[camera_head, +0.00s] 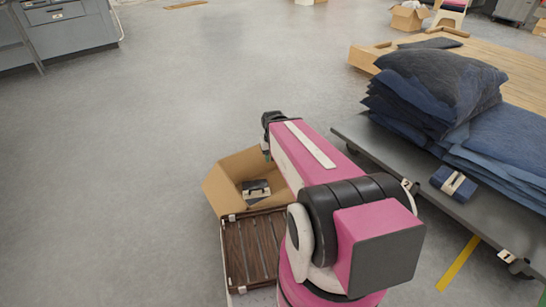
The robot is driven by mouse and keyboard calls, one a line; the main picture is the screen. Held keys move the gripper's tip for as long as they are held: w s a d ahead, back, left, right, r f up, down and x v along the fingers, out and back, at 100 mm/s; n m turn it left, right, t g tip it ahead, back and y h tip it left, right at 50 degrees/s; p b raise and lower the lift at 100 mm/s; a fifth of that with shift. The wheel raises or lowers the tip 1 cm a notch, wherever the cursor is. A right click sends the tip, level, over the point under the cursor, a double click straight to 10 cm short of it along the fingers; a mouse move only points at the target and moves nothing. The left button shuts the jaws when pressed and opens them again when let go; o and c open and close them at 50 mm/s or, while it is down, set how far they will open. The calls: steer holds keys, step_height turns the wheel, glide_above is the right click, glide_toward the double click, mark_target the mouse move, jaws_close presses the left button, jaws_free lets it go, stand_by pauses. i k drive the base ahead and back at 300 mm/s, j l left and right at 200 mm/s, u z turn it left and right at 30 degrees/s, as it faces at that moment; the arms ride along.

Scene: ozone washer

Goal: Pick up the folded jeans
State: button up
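A small dark-blue folded bundle with a pale band (454,183), which looks like the folded jeans, lies on the near edge of a low grey platform cart (395,163) at the right. Beside it, large stacks of dark-blue denim (440,85) lie on the same cart. My pink arm reaches forward from the lower middle. My gripper (268,140) is at its far end, above the back of the open cardboard box and well left of the bundle. The arm hides most of it, so its fingers cannot be made out.
The open cardboard box (222,190) holds a small dark-and-white item (256,190). A brown slatted surface (250,250) is in front of it. A wooden pallet (515,75) lies behind the cart. Grey machines (70,28) stand at the far left. The left floor is clear.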

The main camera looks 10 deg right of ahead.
mark_target(452, 182)
steer(key=k+j+z, duration=0.1)
steer(key=j+z, duration=0.15)
steer(key=z, duration=0.25)
steer(key=k+j+z, duration=0.2)
steer(key=z, duration=0.3)
steer(key=i+l+z, duration=0.1)
steer(key=z, duration=0.35)
steer(key=i+z, duration=0.15)
steer(key=z, duration=0.3)
steer(key=i+z, duration=0.15)
steer(key=z, duration=0.25)
steer(key=i+z, duration=0.65)
steer(key=i+j+z, duration=0.1)
steer(key=z, duration=0.25)
steer(key=i, duration=0.1)
